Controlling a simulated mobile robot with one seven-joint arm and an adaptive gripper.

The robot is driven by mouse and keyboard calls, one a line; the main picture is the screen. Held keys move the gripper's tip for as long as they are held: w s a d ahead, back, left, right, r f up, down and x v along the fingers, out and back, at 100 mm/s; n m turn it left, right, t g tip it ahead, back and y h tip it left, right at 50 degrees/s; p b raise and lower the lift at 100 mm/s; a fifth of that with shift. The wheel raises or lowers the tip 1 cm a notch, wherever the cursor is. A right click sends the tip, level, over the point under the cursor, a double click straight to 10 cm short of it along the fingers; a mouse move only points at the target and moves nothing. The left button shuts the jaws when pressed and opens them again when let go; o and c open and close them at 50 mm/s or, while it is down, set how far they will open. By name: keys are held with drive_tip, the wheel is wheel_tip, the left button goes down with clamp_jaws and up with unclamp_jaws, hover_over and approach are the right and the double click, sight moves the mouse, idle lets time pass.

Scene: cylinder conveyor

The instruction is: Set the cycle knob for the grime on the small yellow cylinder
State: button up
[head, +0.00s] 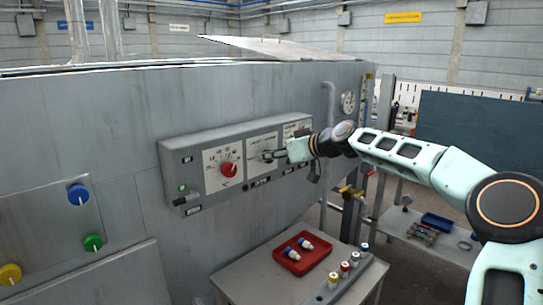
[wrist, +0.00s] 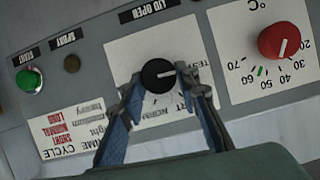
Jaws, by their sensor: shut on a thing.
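My gripper (head: 276,155) is at the control panel on the grey machine. In the wrist view its two fingers (wrist: 162,92) are closed on either side of a black knob (wrist: 158,75). The knob's white mark points right in that view. A white dial plate (wrist: 122,57) surrounds the knob; its lettering is partly covered by the fingers. A cycle card (wrist: 75,132) lists grime levels beside cycle names, partly covered by a finger. In the head view, a small white cylinder with a yellow band (head: 333,282) stands at the near end of a row; its grime cannot be made out.
A red temperature knob (wrist: 279,41) is beside the black one. A green button (wrist: 29,79) is at the panel's other end. Below, a table holds a red tray (head: 289,265) with two blue-and-white cylinders. Blue, green and yellow knobs sit on a plate (head: 45,225) at left.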

drive_tip(key=shift+w+d+f+m+g+y+p, duration=0.1)
drive_tip(key=shift+m+g+y+p, duration=0.25)
drive_tip(key=shift+m+y, duration=0.7)
drive_tip(key=shift+w+d+f+m+g+y+p, duration=0.15)
drive_tip(key=shift+m+g+y, duration=0.45)
drive_tip(key=shift+m, duration=0.95)
drive_tip(key=shift+w+d+m+g+y+p, duration=0.15)
drive_tip(key=shift+m+g+y, duration=0.45)
drive_tip(key=shift+m, duration=0.7)
drive_tip(key=shift+s+a, duration=0.1)
drive_tip(key=o, duration=1.2)
drive_tip(key=shift+c, duration=0.2)
drive_tip(key=v, duration=1.2)
drive_tip(key=shift+f, duration=0.2)
drive_tip(key=shift+s, duration=0.1)
